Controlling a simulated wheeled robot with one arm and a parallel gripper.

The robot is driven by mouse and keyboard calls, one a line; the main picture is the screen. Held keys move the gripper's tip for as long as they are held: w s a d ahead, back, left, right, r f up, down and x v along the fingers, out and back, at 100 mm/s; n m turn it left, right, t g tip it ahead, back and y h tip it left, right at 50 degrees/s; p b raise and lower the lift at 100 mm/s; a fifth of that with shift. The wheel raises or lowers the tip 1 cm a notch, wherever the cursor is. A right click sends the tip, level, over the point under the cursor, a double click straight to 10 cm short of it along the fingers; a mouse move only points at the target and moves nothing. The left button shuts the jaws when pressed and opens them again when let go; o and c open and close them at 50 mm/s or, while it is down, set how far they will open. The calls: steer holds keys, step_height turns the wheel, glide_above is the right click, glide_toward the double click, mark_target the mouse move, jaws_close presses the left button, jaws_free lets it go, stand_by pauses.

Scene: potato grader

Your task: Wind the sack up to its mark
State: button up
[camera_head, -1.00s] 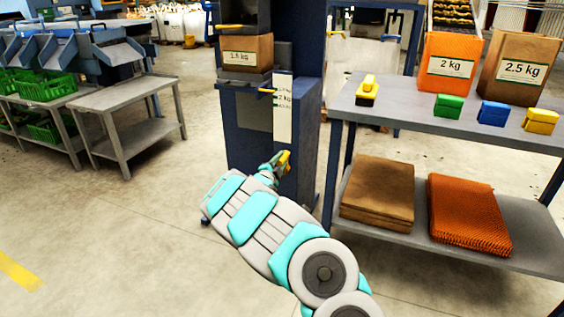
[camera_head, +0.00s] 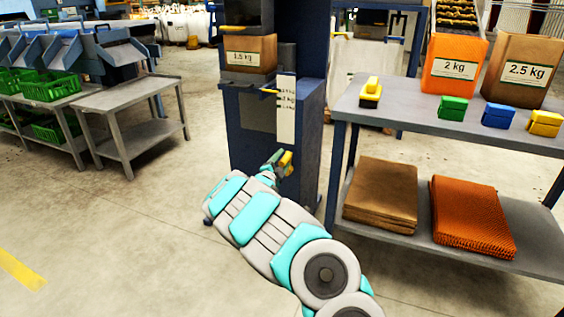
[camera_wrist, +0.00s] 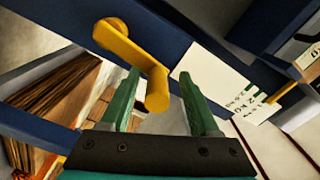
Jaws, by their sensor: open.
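A brown paper sack labelled 1.5 kg (camera_head: 248,57) stands on the dark blue lift, below a dark chute. A white scale plate (camera_head: 286,112) with weight marks is fixed to the lift; a yellow pointer (camera_head: 268,91) lies near its top. The yellow crank (camera_head: 287,160) is low on the lift's side and shows large in the wrist view (camera_wrist: 130,50). My gripper (camera_head: 277,160) is at the crank. In the wrist view its green fingers (camera_wrist: 159,76) are open, with the crank's handle between them, nearer the left finger; contact is unclear.
The grey table (camera_head: 400,106) at right holds orange and brown sacks (camera_head: 455,68), coloured blocks (camera_head: 497,115) and a yellow-black tool (camera_head: 371,92). Its lower shelf holds brown sacks (camera_head: 382,190) and orange netting (camera_head: 470,215). A bare grey table (camera_head: 125,92) is at left; floor between is clear.

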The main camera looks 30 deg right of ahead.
steer(key=v, duration=0.8)
steer(key=shift+b, duration=0.35)
steer(key=shift+d, duration=0.15)
steer(key=shift+c, duration=0.4)
